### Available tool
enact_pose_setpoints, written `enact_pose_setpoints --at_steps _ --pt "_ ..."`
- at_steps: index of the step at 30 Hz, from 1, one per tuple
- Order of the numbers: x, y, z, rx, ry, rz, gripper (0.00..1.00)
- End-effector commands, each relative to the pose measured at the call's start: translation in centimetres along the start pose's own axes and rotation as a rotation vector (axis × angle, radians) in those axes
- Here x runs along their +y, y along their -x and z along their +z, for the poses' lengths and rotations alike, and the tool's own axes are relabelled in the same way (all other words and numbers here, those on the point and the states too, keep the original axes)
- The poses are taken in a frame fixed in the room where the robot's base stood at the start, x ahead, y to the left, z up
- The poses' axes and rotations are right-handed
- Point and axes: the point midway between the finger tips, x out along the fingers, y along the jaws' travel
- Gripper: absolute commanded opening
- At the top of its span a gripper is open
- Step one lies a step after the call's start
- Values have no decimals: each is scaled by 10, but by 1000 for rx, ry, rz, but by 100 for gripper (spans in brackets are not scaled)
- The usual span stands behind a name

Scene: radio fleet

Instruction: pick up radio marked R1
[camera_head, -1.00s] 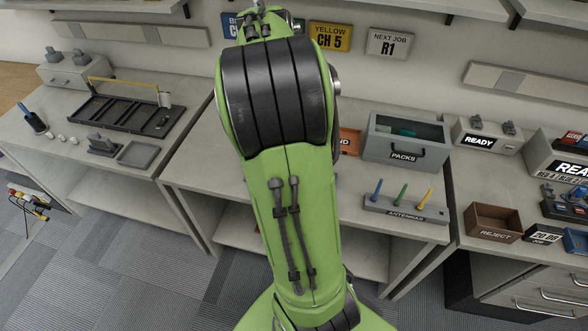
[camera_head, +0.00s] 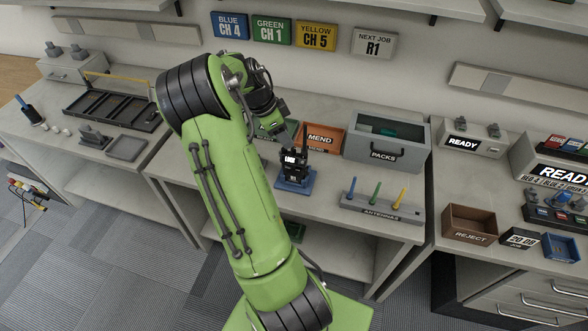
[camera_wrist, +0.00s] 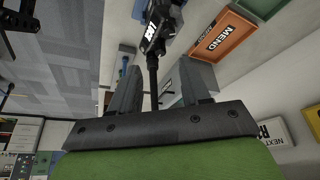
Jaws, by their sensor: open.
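A black radio (camera_head: 291,164) with a small white label stands upright on a blue stand (camera_head: 296,183) on the middle bench; I cannot read an R1 mark on it. In the wrist view the radio (camera_wrist: 156,28) is beyond my gripper (camera_wrist: 160,72), its dark antenna reaching back between the open fingers. The fingers look empty apart from this antenna, which I cannot see them touching. In the head view my wrist hangs above and left of the radio; the fingertips are not clear there.
An orange MEND tray (camera_head: 323,139), a grey PACKS box (camera_head: 388,150) and an ANTENNAS rack (camera_head: 380,208) stand right of the radio. A green tray (camera_head: 275,133) is partly hidden behind my wrist. A NEXT JOB R1 sign (camera_head: 373,43) hangs on the wall.

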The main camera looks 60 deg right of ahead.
Motion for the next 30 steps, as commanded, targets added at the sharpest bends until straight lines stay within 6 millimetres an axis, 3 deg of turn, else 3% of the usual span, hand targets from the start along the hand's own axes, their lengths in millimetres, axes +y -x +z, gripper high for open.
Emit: enact_pose_setpoints --at_steps 9,16,25,30 --pt "0 -51 -1 0 0 2 46" --pt "-1 -53 0 -1 1 -1 46" --pt "-1 -53 -1 0 1 -1 2" --pt "-1 -53 -1 0 1 -1 0"
